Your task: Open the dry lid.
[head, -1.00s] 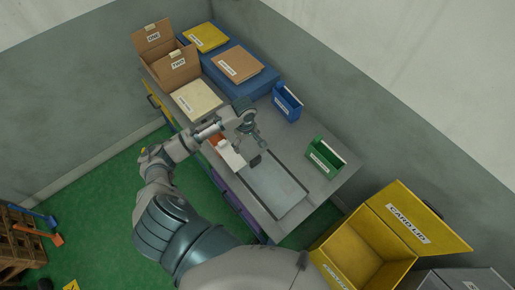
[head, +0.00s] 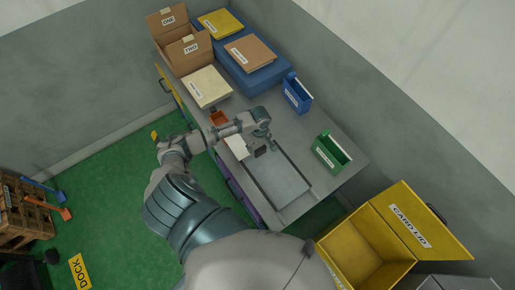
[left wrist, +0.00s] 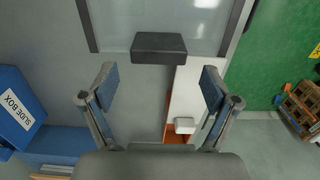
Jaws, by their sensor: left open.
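No label in view reads "dry", so I cannot tell for sure which part is the dry lid. A pale clear-looking panel (head: 280,178) in a grey frame lies flat on the bench. A dark block (head: 260,151) like a handle sits at its near-gripper end; it also shows in the left wrist view (left wrist: 158,47). A white cover (left wrist: 186,95) with a small white knob (left wrist: 184,125) lies beside it over an orange tray (head: 218,118). My left gripper (head: 263,139) is open and empty above the bench, its fingers (left wrist: 159,82) apart and short of the dark block. My right gripper is not in view.
A blue box (head: 297,94) and green box (head: 331,152) stand on the bench's far side. A cream flat box (head: 206,88) and cardboard box (head: 182,47) are at the back. A yellow box with open "CARD LID" (head: 408,228) stands at right. A crate (head: 22,210) stands left.

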